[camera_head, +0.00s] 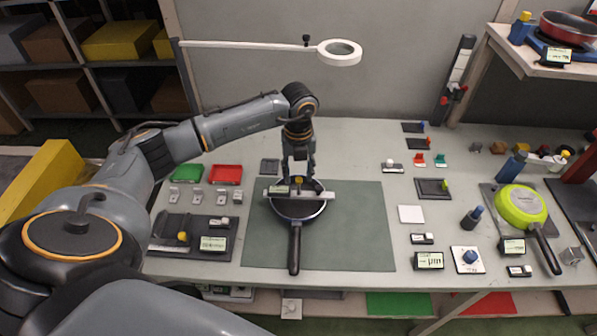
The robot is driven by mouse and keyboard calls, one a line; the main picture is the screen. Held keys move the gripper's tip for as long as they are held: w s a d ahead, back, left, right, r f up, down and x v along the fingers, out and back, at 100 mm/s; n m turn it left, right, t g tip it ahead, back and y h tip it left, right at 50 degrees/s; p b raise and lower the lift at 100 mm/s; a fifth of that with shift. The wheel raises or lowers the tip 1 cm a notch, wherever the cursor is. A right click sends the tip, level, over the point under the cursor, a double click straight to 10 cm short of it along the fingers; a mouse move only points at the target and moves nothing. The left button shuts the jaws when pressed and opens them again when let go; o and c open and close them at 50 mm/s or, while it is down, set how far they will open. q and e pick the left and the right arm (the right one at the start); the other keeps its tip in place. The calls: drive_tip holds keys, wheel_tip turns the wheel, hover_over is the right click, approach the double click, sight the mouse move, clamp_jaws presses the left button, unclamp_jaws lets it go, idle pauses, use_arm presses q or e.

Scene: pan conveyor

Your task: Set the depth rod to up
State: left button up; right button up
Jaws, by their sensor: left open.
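A dark frying pan (296,212) lies on the green-grey mat (350,235), its handle toward me. A pale bar-shaped gauge (316,195) lies across the pan's far part, with a small display on its left half and a yellow piece near its middle. The depth rod cannot be clearly made out; the gripper covers the gauge's middle. My left gripper (298,182) points down over the middle of this gauge, its fingers apart on either side of the yellow piece. Whether the fingers touch the gauge cannot be told. My right gripper is not in view.
A ring lamp (340,52) on a long arm hangs above the table's back. A green pan (521,205) lies at the right. Green (187,173) and red (226,174) trays and a dark fixture (170,226) stand left of the mat. The mat's right part is clear.

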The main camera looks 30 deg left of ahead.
sight(298, 179)
use_arm(q)
wheel_tip(298, 179, up, 12)
idle(0.4)
drive_tip(key=shift+f, duration=0.1)
idle(0.4)
